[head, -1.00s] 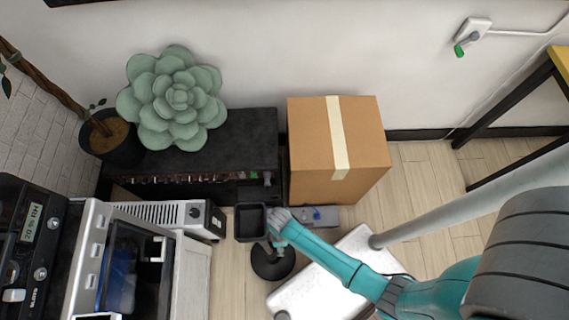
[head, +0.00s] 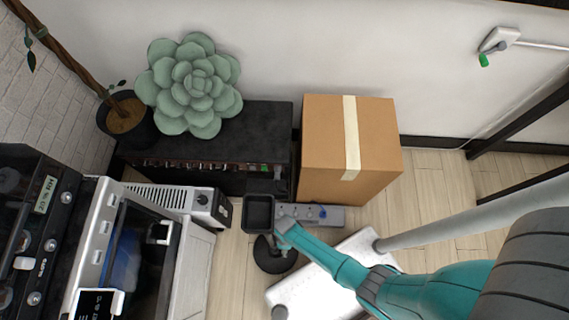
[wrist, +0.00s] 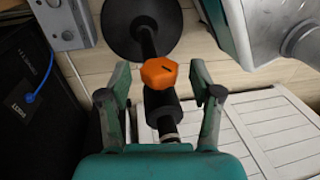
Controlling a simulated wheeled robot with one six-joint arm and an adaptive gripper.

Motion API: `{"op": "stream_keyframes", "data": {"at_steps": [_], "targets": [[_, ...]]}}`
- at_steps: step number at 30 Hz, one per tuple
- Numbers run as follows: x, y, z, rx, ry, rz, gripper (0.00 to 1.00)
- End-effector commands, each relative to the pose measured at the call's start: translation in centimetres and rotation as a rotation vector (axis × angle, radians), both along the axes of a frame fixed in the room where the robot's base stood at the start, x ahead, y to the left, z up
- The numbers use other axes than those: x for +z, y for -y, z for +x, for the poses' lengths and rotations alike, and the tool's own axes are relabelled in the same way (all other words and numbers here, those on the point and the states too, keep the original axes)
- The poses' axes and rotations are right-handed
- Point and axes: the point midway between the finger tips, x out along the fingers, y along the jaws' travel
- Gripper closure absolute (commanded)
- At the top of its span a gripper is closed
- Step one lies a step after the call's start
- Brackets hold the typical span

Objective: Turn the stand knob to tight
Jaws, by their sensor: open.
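The stand knob (wrist: 158,73) is orange with a dark mark on its face, and sits on the dark pole of the stand in the wrist view. The stand's round black base (wrist: 140,27) is on the floor beyond it. My gripper (wrist: 163,88) is open, with one finger on each side of the knob and pole. I see no contact between fingers and knob. In the head view the stand carries a black square tray (head: 259,212), and its base (head: 273,255) shows below. My gripper (head: 281,232) is beside the stand there, and the knob is hidden.
A cardboard box (head: 352,150) and a black cabinet (head: 215,145) stand against the wall behind the stand. White machines (head: 190,250) stand close on the left.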

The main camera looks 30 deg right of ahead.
Motion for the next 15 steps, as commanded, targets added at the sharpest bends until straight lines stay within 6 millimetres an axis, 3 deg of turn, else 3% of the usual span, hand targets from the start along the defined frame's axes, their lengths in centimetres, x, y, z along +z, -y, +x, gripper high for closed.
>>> {"op": "stream_keyframes", "data": {"at_steps": [10,15], "targets": [[-0.20,-0.04,0.02,0.000,0.001,0.000,0.36],[-0.19,-0.03,0.02,0.000,0.001,0.000,0.78]]}}
